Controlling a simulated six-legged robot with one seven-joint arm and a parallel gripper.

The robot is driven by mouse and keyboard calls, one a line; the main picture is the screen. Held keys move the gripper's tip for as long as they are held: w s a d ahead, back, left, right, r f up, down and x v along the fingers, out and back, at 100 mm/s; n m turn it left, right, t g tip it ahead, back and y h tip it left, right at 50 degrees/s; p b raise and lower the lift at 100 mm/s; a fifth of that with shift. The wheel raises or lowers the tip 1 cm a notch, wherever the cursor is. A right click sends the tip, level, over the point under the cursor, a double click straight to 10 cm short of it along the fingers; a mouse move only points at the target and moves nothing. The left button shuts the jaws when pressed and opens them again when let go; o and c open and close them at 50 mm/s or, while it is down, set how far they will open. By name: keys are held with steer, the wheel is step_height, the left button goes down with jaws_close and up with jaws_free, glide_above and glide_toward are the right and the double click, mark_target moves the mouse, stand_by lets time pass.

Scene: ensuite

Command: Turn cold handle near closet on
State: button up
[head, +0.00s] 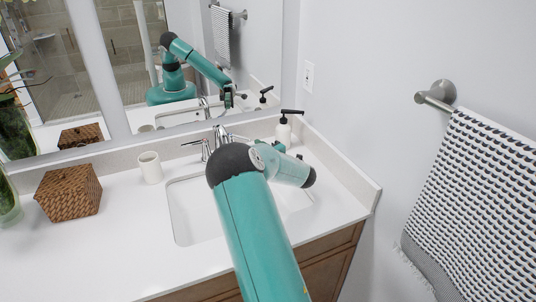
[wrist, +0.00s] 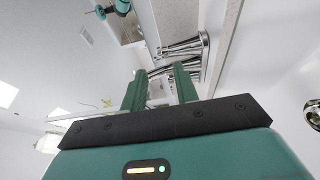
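The chrome faucet (head: 219,134) stands behind the sink in the head view, with a lever handle (head: 197,145) on its left. The right side of the faucet is hidden behind my arm. In the wrist view, chrome faucet parts (wrist: 184,46) lie just beyond the fingertips, and one part runs close to the right finger. I cannot tell which part is the cold handle or whether a finger touches it. My gripper (wrist: 158,74) has its two green fingers apart, with nothing clearly held between them. In the head view the gripper is mostly hidden by my arm near the faucet.
A white sink basin (head: 190,215) sits in the white counter (head: 115,235). A soap dispenser (head: 283,132) stands right of the faucet by the wall. A white cup (head: 150,168) and wicker box (head: 69,193) stand left. A mirror (head: 180,50) backs the counter. A towel (head: 475,205) hangs right.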

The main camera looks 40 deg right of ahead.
steer(key=s, duration=0.4)
steer(key=shift+d, duration=0.2)
stand_by(0.9)
